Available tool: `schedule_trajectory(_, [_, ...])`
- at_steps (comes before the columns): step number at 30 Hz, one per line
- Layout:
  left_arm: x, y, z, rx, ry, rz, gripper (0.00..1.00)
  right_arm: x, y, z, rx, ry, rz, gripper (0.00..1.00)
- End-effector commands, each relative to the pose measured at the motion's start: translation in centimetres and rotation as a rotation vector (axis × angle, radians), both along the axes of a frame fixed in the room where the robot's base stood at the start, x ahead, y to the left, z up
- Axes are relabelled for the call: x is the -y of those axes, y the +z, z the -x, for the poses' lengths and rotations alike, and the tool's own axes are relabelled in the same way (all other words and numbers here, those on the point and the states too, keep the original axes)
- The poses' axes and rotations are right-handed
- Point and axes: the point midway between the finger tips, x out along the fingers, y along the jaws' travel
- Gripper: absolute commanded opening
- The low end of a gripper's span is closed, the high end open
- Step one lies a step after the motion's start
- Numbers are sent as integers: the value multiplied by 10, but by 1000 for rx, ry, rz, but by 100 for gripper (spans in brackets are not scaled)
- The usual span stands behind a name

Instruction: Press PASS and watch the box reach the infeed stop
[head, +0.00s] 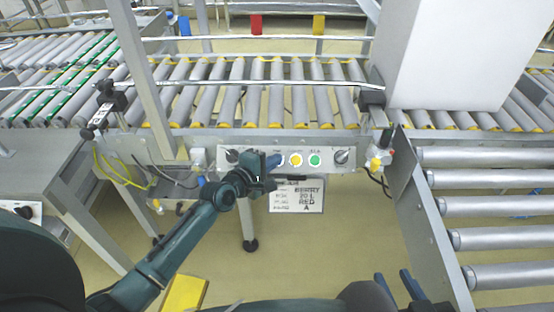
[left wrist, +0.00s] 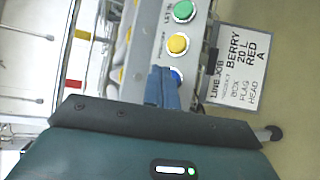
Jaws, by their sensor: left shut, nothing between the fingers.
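The control panel (head: 270,157) on the conveyor's front rail carries a yellow button (head: 296,160) and a green button (head: 315,160). The left wrist view shows green (left wrist: 183,11), yellow (left wrist: 177,43) and blue (left wrist: 176,75) buttons in a row. My left gripper (head: 275,161) is shut and empty at the panel, left of the yellow button. Its blue fingers (left wrist: 164,87) partly cover the blue button; contact cannot be told. Button lettering is too small to read surely. A large white box-like body (head: 450,50) stands over the conveyor; whether it is the box is unclear. My right gripper (head: 399,284) is open, low in view.
A job card (head: 296,196) reading BERRY 20 L RED A hangs under the panel. The roller conveyor (head: 260,100) is bare left of the white body. Another roller line (head: 500,182) runs at the right. Dark knobs (head: 342,157) flank the buttons.

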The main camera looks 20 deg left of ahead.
Motion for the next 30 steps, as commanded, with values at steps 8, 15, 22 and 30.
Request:
schedule_trajectory(8, [0,0,0,0,0,0,0,0,0,0,0,0,1,33])
schedule_trajectory(15, [0,0,0,0,0,0,0,0,0,0,1,-1,1,33])
schedule_trajectory(22, [-1,-4,-3,1,0,-1,0,0,-4,0,1,0,1,33])
schedule_trajectory(30, [-2,-6,-6,0,0,0,0,0,-6,0,1,0,1,33])
